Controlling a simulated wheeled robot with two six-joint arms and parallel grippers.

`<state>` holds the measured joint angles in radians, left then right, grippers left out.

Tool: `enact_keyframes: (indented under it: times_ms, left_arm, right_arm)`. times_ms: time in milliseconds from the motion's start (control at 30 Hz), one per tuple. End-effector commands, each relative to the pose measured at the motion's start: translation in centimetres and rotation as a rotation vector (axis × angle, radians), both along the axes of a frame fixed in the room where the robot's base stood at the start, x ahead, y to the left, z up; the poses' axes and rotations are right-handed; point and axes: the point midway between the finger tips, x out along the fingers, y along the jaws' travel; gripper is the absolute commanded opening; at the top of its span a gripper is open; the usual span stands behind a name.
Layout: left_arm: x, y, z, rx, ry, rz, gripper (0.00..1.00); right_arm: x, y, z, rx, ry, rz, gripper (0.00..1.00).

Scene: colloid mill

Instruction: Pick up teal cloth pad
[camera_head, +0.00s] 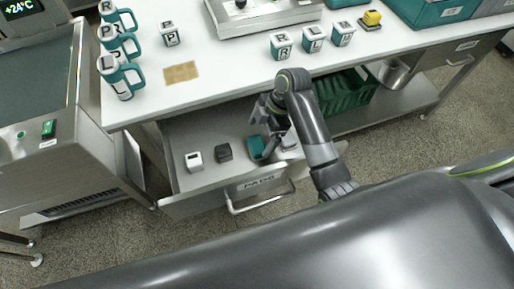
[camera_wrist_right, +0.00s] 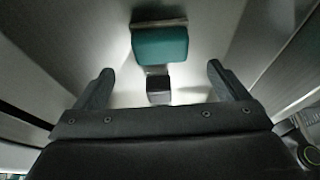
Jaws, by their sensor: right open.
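The teal cloth pad (camera_head: 256,147) lies in the open drawer, between a dark grey block and a light block. It also shows in the right wrist view as a teal block (camera_wrist_right: 160,45) ahead of the fingers, at the top centre. My right gripper (camera_head: 262,122) points down over the drawer near the pad. In the right wrist view my right gripper (camera_wrist_right: 160,72) has its two fingers wide apart, with nothing held between them. A small dark block (camera_wrist_right: 158,88) shows below the pad in that view. My left gripper is out of view.
The pulled-out drawer (camera_head: 179,207), labelled PADS, also holds a white block (camera_head: 194,161) and a dark grey block (camera_head: 224,152). The white tabletop (camera_head: 225,85) overhangs its back. A green crate (camera_head: 343,92) stands on the shelf to the right. Lettered mugs (camera_head: 121,77) stand on the table.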

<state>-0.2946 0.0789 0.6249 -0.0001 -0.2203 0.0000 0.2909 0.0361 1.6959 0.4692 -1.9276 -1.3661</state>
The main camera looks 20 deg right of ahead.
Motion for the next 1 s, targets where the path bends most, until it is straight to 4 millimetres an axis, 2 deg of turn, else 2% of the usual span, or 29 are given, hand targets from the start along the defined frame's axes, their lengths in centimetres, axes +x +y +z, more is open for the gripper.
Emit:
enact_keyframes:
  times_ms: [167, 400, 533, 733, 1000]
  left_arm:
    - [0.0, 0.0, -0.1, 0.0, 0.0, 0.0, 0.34]
    - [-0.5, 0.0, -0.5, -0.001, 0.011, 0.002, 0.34]
    - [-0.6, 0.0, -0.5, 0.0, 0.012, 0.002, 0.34]
    - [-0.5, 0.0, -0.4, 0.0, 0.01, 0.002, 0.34]
    - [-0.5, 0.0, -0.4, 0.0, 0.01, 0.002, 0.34]
  right_arm:
    - [-0.1, 0.3, -1.3, 0.001, 0.003, -0.001, 0.94]
    - [-0.3, 1.2, -4.8, 0.001, 0.002, 0.0, 0.94]
    - [-0.3, 1.5, -5.5, 0.001, 0.001, 0.0, 0.94]
    - [-0.2, 1.4, -5.5, 0.0, 0.0, 0.0, 0.94]
    - [-0.2, 1.4, -5.5, -0.001, 0.0, 0.0, 0.6]
